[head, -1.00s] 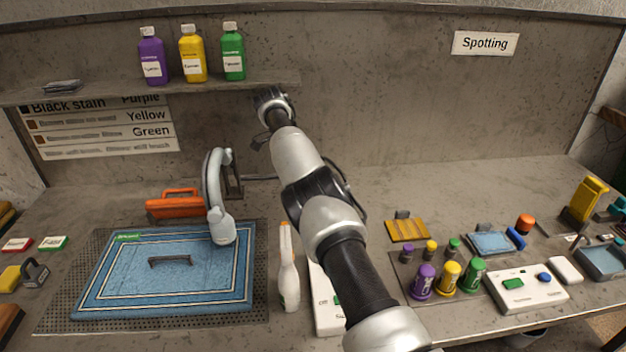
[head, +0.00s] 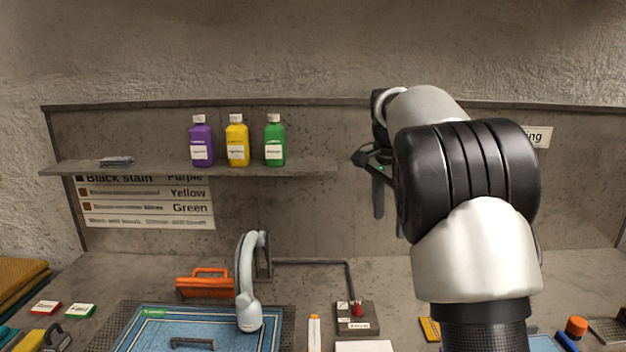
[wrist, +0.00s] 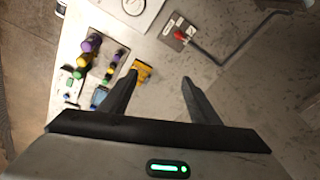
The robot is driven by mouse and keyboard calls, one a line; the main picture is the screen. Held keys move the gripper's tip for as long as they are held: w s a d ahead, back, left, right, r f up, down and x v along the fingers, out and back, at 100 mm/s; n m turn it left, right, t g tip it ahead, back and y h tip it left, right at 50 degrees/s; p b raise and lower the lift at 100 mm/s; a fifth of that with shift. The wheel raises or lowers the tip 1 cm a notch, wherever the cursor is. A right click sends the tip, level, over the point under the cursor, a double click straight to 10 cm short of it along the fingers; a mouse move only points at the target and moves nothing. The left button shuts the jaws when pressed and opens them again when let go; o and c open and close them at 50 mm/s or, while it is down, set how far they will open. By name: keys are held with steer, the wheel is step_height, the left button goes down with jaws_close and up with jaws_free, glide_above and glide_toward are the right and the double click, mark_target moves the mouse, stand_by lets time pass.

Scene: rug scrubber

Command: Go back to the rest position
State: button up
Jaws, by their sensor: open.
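My gripper (head: 388,205) hangs with its fingers down in front of the back wall, to the right of the shelf, well above the worktop. In the wrist view its two fingers (wrist: 157,92) are spread apart with nothing between their tips, so it is open and empty. Part of the gripper is hidden behind my own arm in the head view.
The shelf (head: 80,170) holds purple (head: 201,142), yellow (head: 237,142) and green (head: 274,142) bottles. Below are a blue rug (head: 155,335), a grey curved spout (head: 247,285), an orange tool (head: 204,284) and a red-knobbed box (head: 356,313). The wrist view shows small bottles (wrist: 91,43) and a yellow brush (wrist: 142,71).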

steer(key=s+r+n+t+y, duration=0.1)
steer(key=s+r+n, duration=0.2)
steer(key=s, duration=0.5)
steer(key=s+r+n+t, duration=0.1)
steer(key=s+r+n, duration=0.2)
steer(key=s, duration=0.5)
steer(key=s+a+f+n+t, duration=0.1)
steer(key=s+f+n, duration=0.2)
steer(key=s, duration=0.6)
steer(key=s+a+f+n, duration=0.2)
steer(key=s+f+n, duration=0.2)
steer(key=s, duration=0.5)
steer(key=shift+s+a+f+t, duration=0.2)
steer(key=shift+s+f+t, duration=0.05)
steer(key=shift+s+t, duration=0.15)
